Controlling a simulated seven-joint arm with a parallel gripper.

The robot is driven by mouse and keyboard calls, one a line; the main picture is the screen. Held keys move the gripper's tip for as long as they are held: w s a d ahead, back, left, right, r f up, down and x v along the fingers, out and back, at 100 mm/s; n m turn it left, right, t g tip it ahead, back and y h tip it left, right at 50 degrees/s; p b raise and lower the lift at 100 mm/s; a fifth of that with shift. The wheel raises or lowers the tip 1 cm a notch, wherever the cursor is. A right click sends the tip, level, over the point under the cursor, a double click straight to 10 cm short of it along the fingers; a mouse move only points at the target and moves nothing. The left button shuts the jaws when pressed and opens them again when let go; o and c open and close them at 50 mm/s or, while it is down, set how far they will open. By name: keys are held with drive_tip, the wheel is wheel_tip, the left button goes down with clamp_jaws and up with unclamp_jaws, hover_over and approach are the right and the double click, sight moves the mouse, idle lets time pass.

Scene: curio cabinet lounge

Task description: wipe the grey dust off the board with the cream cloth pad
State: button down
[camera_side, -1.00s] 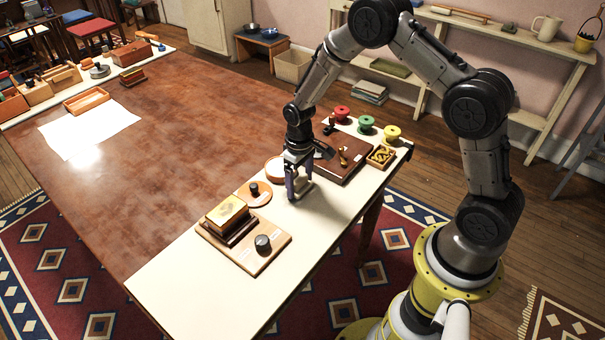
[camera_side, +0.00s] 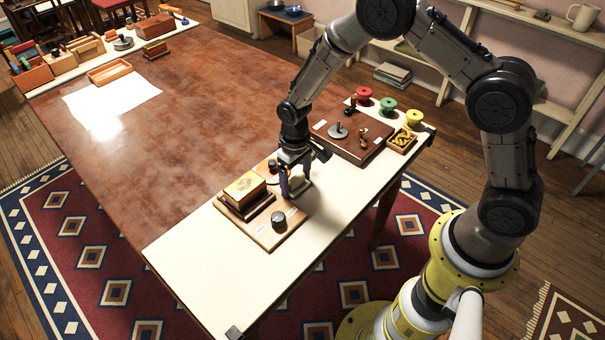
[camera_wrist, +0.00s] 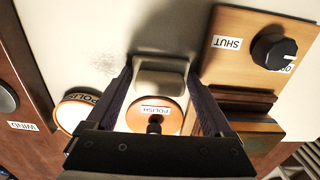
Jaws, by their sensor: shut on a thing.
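My gripper (camera_side: 294,184) is low over the cream board (camera_side: 190,262), beside the knob panel. It is shut on the cream cloth pad (camera_wrist: 160,80), which shows pale between the two dark fingers in the wrist view. The grey dust (camera_wrist: 103,64) is a faint speckled patch on the cream surface, left of the pad in the wrist view. I cannot make out the dust in the side view. Whether the pad touches the surface is unclear.
The SHUT panel (camera_wrist: 250,82) stands right.

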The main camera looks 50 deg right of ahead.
sight(322, 167)
drive_tip(key=shift+d, duration=5.15)
drive_tip(key=shift+s+a, duration=0.15)
drive_tip(key=shift+a, duration=4.9)
drive_tip(key=shift+d, duration=5.05)
wheel_tip(322, 167, up, 8)
